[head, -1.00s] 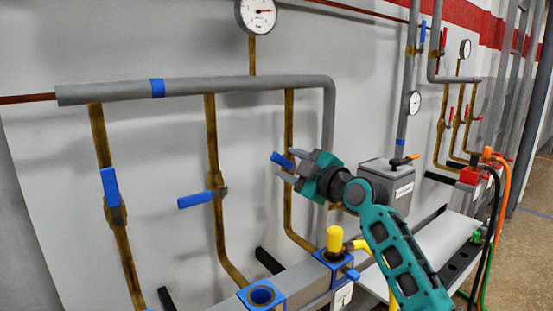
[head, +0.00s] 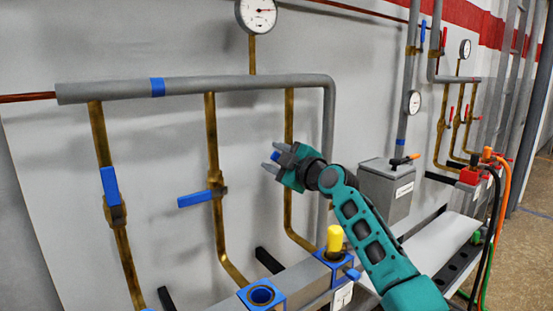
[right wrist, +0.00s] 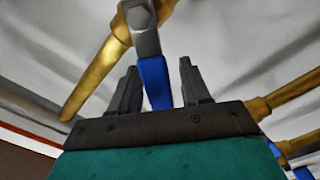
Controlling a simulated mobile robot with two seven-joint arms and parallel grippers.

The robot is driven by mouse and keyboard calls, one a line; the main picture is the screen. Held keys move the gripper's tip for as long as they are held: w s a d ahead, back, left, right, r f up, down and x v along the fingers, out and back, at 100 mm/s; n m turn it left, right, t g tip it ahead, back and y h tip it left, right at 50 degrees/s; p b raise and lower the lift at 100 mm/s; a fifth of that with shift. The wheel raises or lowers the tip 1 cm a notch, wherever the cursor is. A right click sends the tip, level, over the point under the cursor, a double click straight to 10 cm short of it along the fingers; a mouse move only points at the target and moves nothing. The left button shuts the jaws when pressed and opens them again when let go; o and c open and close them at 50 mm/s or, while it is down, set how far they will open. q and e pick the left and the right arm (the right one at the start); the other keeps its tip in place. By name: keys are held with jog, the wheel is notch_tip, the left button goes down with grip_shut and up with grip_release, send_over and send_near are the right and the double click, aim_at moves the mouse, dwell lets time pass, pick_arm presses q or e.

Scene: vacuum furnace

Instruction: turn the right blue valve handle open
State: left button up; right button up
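The right blue valve handle (head: 276,156) is on the rightmost of three brass pipes under the grey manifold. In the head view only a small blue piece of it shows at my right gripper (head: 270,162). In the right wrist view the blue handle (right wrist: 155,82) runs between the two dark fingers (right wrist: 160,88), with gaps on both sides. The fingers stand apart and do not visibly grip it. The grey end of the handle (right wrist: 145,30) lies beyond the fingertips, by the brass pipe (right wrist: 97,72). My left gripper is out of view.
Left blue handle (head: 109,186) lies along its pipe; middle blue handle (head: 194,199) sticks out leftward. A grey box with an orange-tipped lever (head: 387,188) stands right of the gripper. Below are a yellow-capped blue fitting (head: 340,266) and an open blue socket (head: 262,296).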

grip_shut()
dwell(0.3)
